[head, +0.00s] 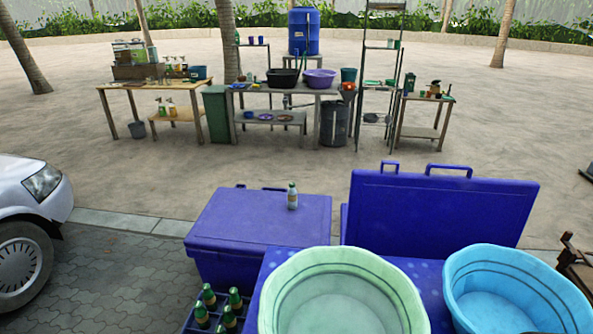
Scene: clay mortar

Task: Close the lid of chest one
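Two blue chests stand side by side in the head view. The right chest has its lid (440,208) raised upright, with two handles on its top edge. The body of this right chest is mostly hidden behind the tubs and the blue table in front. The left chest (258,228) has its lid down, and a small pale bottle (292,196) with a green cap stands on it. No number shows on either chest, so I cannot tell by marking which is chest one. My gripper is not in view.
A pale green tub (342,262) and a light blue tub (515,272) stand in front on a blue spotted table (437,285). A crate of green bottles (202,315) is at lower left. A white car (30,225) is at left. Sandy ground behind the chests is open before the tables.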

